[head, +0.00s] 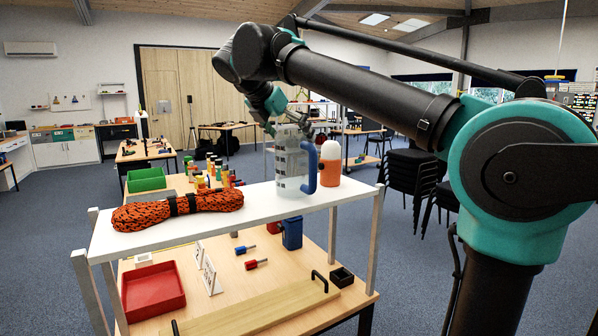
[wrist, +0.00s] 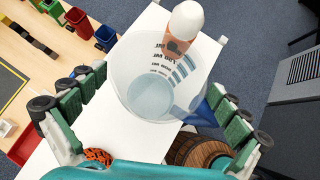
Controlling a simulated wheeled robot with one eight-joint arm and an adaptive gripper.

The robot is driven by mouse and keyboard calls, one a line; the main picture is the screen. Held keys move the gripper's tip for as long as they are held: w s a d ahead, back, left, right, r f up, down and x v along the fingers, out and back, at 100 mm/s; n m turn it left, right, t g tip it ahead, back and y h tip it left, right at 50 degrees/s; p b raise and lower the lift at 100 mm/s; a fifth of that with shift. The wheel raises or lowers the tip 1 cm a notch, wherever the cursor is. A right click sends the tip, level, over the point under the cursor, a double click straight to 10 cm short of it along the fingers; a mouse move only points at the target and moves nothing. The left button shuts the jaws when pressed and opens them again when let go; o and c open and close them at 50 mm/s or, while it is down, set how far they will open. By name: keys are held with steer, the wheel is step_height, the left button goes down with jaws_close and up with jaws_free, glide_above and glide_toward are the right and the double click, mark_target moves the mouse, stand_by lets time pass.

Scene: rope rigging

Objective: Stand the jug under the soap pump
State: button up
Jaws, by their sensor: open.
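The clear jug (head: 291,165) with a blue handle (head: 331,163) stands upright on the white shelf (head: 262,205). In the wrist view the jug (wrist: 150,92) shows its measuring marks, and nothing is visible inside it. My gripper (wrist: 158,85) is open, with one green finger on each side of the jug; I cannot tell whether they touch it. In the head view my wrist is above and behind the jug, and the fingers are partly hidden. An orange bottle with a white rounded top (head: 330,160) stands right of the jug. I cannot tell whether it is the soap pump; no spout shows.
A coiled orange rope (head: 178,208) lies on the shelf's left part. Below are a red tray (head: 152,291), a blue bin (head: 291,233) and small tools. A wooden barrel (wrist: 196,150) shows below the shelf edge in the wrist view. Stacked black chairs (head: 411,175) stand at right.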

steer(key=shift+c, duration=0.6)
steer(key=c, duration=1.7)
steer(key=shift+c, duration=0.2)
